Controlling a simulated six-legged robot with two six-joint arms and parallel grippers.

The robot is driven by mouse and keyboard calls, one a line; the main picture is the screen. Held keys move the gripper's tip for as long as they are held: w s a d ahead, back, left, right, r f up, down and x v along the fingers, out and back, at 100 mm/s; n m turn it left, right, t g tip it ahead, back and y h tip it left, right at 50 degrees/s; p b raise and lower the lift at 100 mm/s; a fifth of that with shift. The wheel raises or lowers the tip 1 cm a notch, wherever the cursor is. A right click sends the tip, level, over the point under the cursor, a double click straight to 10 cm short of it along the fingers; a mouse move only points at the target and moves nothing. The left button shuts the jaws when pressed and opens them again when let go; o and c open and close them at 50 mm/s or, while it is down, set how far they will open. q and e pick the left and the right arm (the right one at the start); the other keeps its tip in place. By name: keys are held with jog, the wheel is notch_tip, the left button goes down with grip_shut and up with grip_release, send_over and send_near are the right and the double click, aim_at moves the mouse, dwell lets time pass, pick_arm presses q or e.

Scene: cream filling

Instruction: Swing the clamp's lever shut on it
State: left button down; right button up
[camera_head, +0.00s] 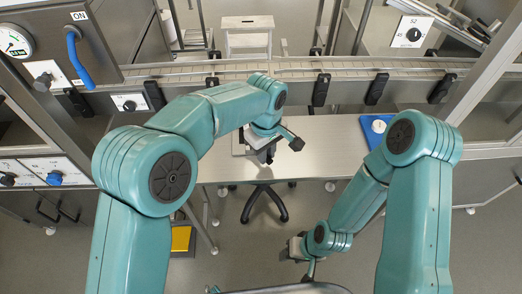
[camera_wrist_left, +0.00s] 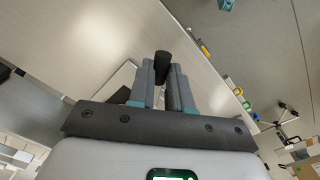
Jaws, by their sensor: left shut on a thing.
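The black, rounded end of the clamp's lever (camera_wrist_left: 163,62) shows in the left wrist view between the two grey fingers of my left gripper (camera_wrist_left: 168,82), which are shut on it. A pale plate (camera_wrist_left: 108,84) with a dark part on it lies just left of the fingers. In the head view my left gripper (camera_head: 268,155) is low over the middle of the table; my arm hides most of the clamp there. The lever's angle and anything inside the clamp are hidden. My right gripper (camera_head: 309,268) hangs at the bottom; its finger gap is not clear.
The pale table (camera_head: 335,145) is mostly bare to the right of my left gripper. A blue mat (camera_head: 373,130) with a small round pale thing lies at its right end. A conveyor rail (camera_head: 340,68) runs behind. A metal rim (camera_head: 305,288) shows at the bottom edge near my right gripper.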

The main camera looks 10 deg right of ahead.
pick_arm(q)
jog(key=shift+r, duration=0.1)
dwell(0.3)
jog(key=c, duration=1.1)
grip_release()
jog(key=shift+d, duration=0.1)
jog(key=shift+o, duration=0.2)
notch_tip(320, 180, up, 16)
jog(key=p, duration=0.1)
jog(key=shift+a, duration=0.2)
jog(key=shift+s+r, duration=0.1)
